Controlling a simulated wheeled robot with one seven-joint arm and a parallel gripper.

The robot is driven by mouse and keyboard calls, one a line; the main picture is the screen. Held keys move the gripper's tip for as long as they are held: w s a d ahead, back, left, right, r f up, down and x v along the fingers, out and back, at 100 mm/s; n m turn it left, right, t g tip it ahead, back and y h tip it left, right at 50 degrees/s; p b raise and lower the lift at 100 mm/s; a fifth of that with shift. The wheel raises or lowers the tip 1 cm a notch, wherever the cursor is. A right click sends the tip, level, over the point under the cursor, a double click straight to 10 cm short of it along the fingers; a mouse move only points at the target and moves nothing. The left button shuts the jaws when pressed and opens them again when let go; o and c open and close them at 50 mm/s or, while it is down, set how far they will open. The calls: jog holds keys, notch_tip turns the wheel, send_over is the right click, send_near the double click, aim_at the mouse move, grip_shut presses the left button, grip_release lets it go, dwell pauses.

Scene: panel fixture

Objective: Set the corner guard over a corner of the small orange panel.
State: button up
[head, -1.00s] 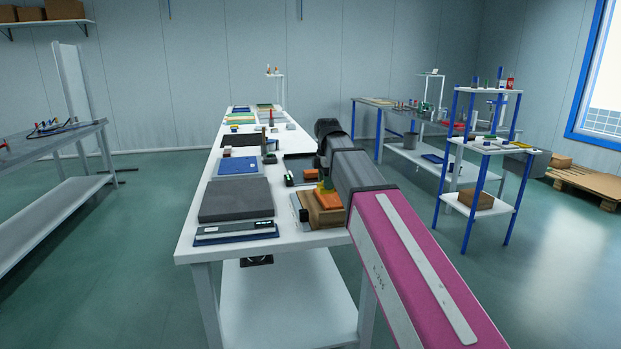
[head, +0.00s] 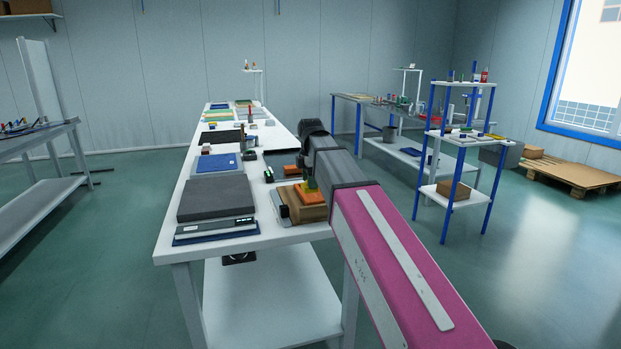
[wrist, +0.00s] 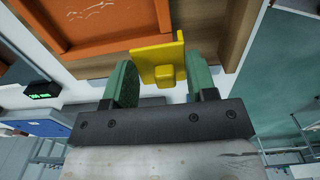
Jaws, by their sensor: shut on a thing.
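The small orange panel (head: 316,191) lies on a wooden block (head: 296,210) near the front right of the white table. In the wrist view the panel (wrist: 100,22) fills the upper left, with wood (wrist: 208,25) around its edge. The yellow corner guard (wrist: 163,58) has a flat plate and a small knob. It is at the panel's near right corner; I cannot tell whether it touches the panel or sits over it. My gripper (wrist: 166,88) is shut on the guard with its green fingers either side of the knob. In the head view my fingers are small above the panel.
A dark grey slab (head: 215,197) and a device with a lit display (head: 216,229) lie left of the block. A blue panel (head: 218,163) lies further back.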

jog(key=shift+f, duration=2.65)
jog(key=shift+w+f, duration=0.1)
jog(key=shift+w, duration=0.05)
jog(key=o, duration=1.1)
jog(key=shift+c, duration=0.2)
